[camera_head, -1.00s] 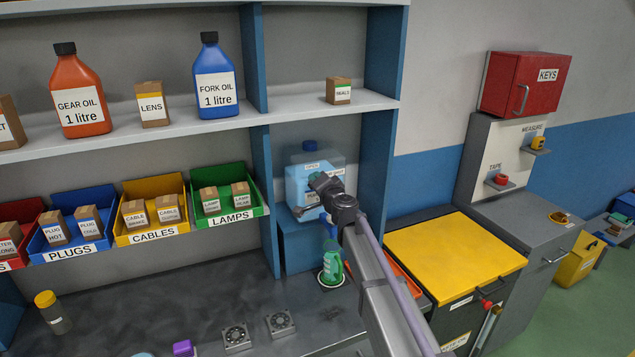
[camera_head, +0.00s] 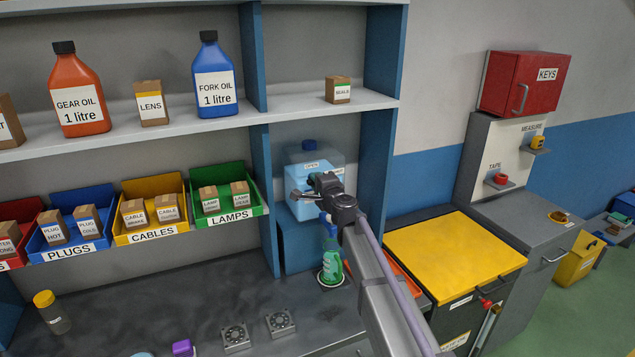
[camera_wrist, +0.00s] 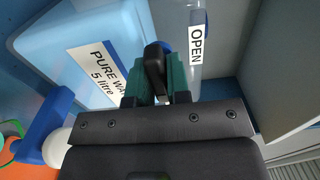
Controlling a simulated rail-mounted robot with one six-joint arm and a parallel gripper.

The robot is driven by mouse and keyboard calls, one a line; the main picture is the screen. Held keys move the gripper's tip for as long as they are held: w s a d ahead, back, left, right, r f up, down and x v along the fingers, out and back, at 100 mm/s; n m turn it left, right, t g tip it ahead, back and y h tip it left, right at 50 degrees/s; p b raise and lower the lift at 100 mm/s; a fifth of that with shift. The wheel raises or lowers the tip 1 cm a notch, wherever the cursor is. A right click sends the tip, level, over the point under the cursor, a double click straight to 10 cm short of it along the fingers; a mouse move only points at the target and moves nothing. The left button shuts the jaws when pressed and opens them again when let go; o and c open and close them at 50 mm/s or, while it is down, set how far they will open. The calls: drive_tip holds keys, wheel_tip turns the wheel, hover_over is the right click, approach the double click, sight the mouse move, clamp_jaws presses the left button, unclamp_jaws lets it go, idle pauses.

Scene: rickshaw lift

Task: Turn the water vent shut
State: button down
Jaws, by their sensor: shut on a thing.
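The water container (camera_head: 296,180) is a pale blue jug with a dark blue cap, in the right-hand shelf bay. The wrist view shows its light blue body (camera_wrist: 62,45) with a "PURE WATER 5 litre" label, partly covered by my gripper. My gripper (camera_wrist: 157,82) has green fingertips and is shut on a black vent handle (camera_wrist: 153,57). A bit of blue shows just behind the handle. A white "OPEN" label (camera_wrist: 197,44) is right of the handle. In the head view my gripper (camera_head: 312,186) is in front of the jug, and the vent cannot be made out there.
A green spray bottle (camera_head: 331,268) with a blue trigger stands below my arm on the dark worktop (camera_head: 170,300). The blue shelf divider (camera_head: 264,190) is left of the jug, and a blue side panel (camera_head: 375,165) is right. A yellow-topped cabinet (camera_head: 455,255) stands right of the bench.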

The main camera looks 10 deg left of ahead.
drive_tip(key=c, duration=1.1)
unclamp_jaws()
drive_tip(key=shift+s, duration=0.1)
drive_tip(key=v, duration=1)
drive_tip(key=shift+s+d, duration=0.25)
drive_tip(key=shift+s, duration=0.05)
